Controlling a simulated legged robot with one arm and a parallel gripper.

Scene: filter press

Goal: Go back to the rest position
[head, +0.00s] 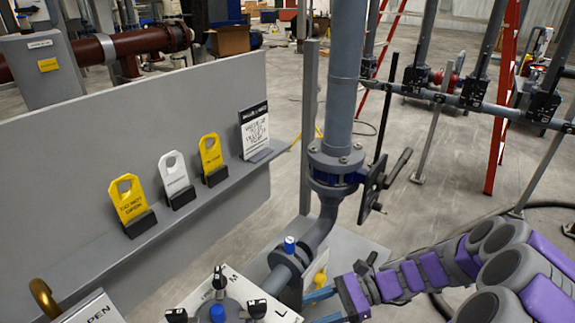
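My arm, grey with purple bands, reaches in from the lower right of the head view. It ends at my gripper (314,308), low in the picture just right of the grey pipe elbow. Two light-blue fingers show with a gap between them, so it looks open. I see nothing between them. The lower finger runs to the bottom edge of the picture, and the pipe fittings stand close to the fingertips. I cannot tell whether they touch.
A vertical grey pipe (345,60) with a black-handled valve (384,184) stands above my gripper. A labelled selector plate (258,290) lies lower left. A panel ledge (200,195) holds yellow and white tags (174,178) and a sign (255,131). Red ladders (503,95) and pipes stand behind.

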